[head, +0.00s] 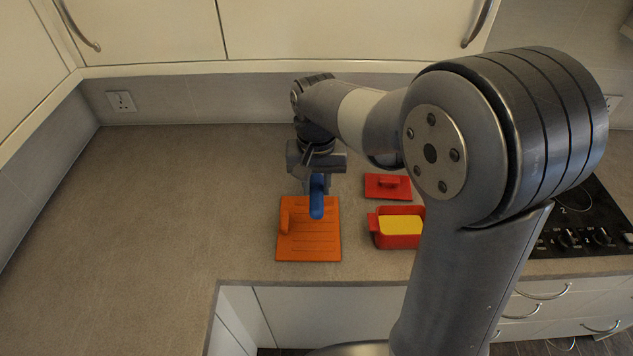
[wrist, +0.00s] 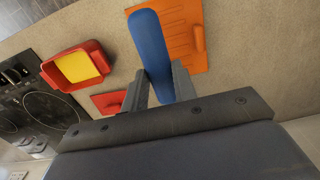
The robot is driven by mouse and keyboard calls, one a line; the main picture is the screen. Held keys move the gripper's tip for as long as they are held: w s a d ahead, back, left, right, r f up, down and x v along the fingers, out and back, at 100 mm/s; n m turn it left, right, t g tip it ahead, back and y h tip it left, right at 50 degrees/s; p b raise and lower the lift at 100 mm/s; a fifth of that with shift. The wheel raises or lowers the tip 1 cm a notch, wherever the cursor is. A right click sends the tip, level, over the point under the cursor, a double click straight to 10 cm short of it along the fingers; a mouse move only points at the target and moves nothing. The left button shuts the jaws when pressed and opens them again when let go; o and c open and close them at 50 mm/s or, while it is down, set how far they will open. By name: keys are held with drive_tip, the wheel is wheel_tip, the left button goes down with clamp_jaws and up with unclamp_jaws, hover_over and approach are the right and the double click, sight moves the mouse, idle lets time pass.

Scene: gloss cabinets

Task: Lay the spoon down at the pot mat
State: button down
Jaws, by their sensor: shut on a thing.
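The blue spoon (head: 317,203) is in my gripper (head: 315,182), its visible end pointing toward the front. In the wrist view the spoon (wrist: 150,40) shows as a long blue shape between the fingers of my gripper (wrist: 160,77). Which end of it is held I cannot tell. The pot mat (head: 310,246) is an orange square with grooves, flat on the counter; it also shows in the wrist view (wrist: 172,28). The spoon overlaps the mat's far part in the head view; I cannot tell whether they touch. An orange raised bar (head: 284,219) is at the mat's left.
Right of the mat stands a red dish (head: 398,241) with yellow contents. Behind it lies a red lid (head: 388,188). A black hob (head: 590,215) is at the far right. The counter (head: 180,200) left of the mat is clear. Cabinets hang above the back.

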wheel_tip(320, 180, down, 15)
drive_tip(key=b, duration=1.1)
drive_tip(key=shift+f, duration=0.2)
drive_tip(key=c, duration=0.6)
unclamp_jaws()
drive_tip(key=shift+r, duration=0.1)
wheel_tip(320, 180, up, 7)
drive_tip(key=p, duration=0.5)
drive_tip(key=shift+p, duration=0.35)
drive_tip(key=shift+f, duration=0.25)
idle(0.4)
